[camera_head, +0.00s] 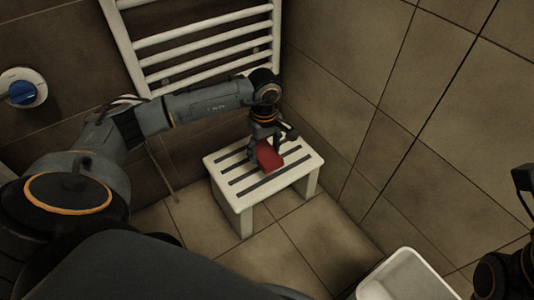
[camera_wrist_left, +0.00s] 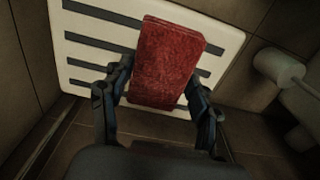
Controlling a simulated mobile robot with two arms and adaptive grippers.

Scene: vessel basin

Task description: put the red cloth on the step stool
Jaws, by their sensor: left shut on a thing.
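The red cloth (camera_head: 269,157) is a small folded block at the white slatted step stool (camera_head: 240,203). My left gripper (camera_head: 268,139) reaches down over the stool and is shut on the cloth. In the left wrist view the cloth (camera_wrist_left: 168,55) stands between the two fingers of the left gripper (camera_wrist_left: 157,82), with the stool top (camera_wrist_left: 85,22) behind it. I cannot tell whether the cloth touches the slats or is just above them. Dark parts of my right arm show at the right edge of the head view; its fingers are not clear.
A white towel radiator (camera_head: 205,42) hangs on the wall behind the stool. A white basin (camera_head: 408,272) stands on the floor at the lower right. A blue-knobbed fitting (camera_head: 22,92) is at the far left. Tiled floor (camera_head: 310,235) in front of the stool is clear.

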